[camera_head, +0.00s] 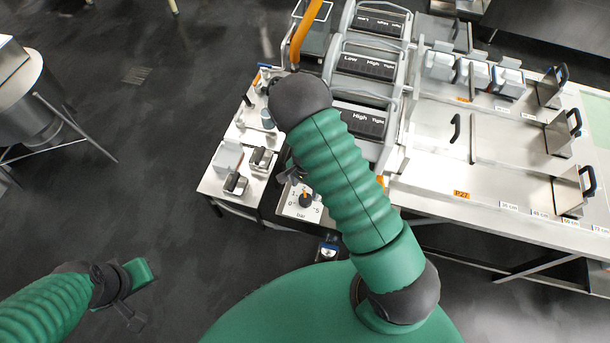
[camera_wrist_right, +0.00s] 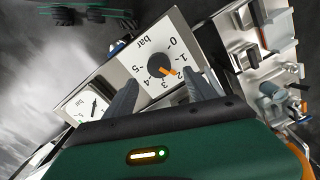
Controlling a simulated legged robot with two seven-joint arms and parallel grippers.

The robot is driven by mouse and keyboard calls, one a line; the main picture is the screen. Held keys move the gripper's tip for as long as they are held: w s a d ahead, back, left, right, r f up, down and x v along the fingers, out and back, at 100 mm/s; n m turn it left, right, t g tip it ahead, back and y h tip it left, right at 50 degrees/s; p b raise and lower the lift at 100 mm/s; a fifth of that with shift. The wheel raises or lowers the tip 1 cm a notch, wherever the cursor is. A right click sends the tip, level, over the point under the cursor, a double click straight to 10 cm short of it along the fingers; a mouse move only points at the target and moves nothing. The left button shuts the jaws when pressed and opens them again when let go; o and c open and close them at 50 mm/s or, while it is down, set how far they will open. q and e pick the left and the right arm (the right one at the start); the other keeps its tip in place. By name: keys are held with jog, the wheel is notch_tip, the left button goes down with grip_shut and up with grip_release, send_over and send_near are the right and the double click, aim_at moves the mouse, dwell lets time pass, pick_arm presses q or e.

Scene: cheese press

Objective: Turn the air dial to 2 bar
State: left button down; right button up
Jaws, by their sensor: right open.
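The air dial (camera_wrist_right: 156,66) is a dark round knob with an orange pointer on a white plate marked 0 to 5 bar. The dial plate also shows in the head view (camera_head: 294,210), left of my right arm. My right gripper (camera_wrist_right: 161,76) is open, with one finger on each side of the knob in the picture; contact cannot be told. In the head view my right arm mostly hides this gripper. My left gripper (camera_head: 131,300) is at the lower left, away from the bench.
A small gauge (camera_wrist_right: 91,104) with a needle sits beside the dial plate. The cheese press (camera_head: 367,66) and a long metal bench (camera_head: 435,195) stand to the right. Metal blocks (camera_head: 236,183) lie on the left side table. The floor at left is mostly clear.

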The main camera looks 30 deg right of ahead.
aim_at(305, 198)
notch_tip(305, 198, up, 10)
jog(key=shift+f, duration=0.1)
dwell(0.4)
